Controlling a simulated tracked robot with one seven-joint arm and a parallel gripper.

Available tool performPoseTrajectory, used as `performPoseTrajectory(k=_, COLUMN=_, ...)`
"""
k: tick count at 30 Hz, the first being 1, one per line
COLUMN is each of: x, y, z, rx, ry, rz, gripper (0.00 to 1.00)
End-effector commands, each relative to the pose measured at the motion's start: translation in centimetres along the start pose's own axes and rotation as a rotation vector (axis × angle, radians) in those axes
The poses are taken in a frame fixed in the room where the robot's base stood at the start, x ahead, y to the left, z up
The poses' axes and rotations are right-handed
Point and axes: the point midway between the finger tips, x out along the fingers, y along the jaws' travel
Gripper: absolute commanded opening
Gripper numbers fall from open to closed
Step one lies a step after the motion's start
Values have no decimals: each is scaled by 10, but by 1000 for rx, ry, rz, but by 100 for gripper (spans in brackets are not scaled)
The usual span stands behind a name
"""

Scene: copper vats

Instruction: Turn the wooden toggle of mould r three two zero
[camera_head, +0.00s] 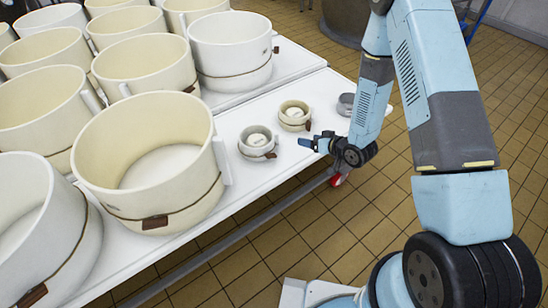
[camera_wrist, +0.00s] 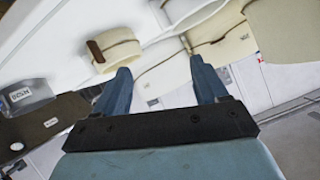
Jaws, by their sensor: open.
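Several round moulds stand on the white table, each with a band and a brown wooden toggle. No number is readable, so I cannot tell which mould is r320. In the head view a small grey-white mould (camera_head: 258,142) with a toggle (camera_head: 270,155) stands near the table's front edge. A small cream mould (camera_head: 294,115) stands behind it to the right. My gripper (camera_head: 305,142) is right of the small grey-white mould, apart from it. In the wrist view my gripper (camera_wrist: 162,82) is open and empty, and a small mould with a brown toggle (camera_wrist: 97,50) lies beyond the left finger.
Large cream moulds (camera_head: 150,148) crowd the left of the table. A small grey round vessel (camera_head: 345,104) is near its right end. The bare table top (camera_head: 232,118) shows around the small moulds. The tiled floor (camera_head: 330,215) in front of the table is mostly clear.

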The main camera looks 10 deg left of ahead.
Motion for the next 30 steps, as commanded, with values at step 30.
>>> performPoseTrajectory(k=30, x=82, y=-54, z=86, rx=135, ry=71, rz=-193, gripper=72)
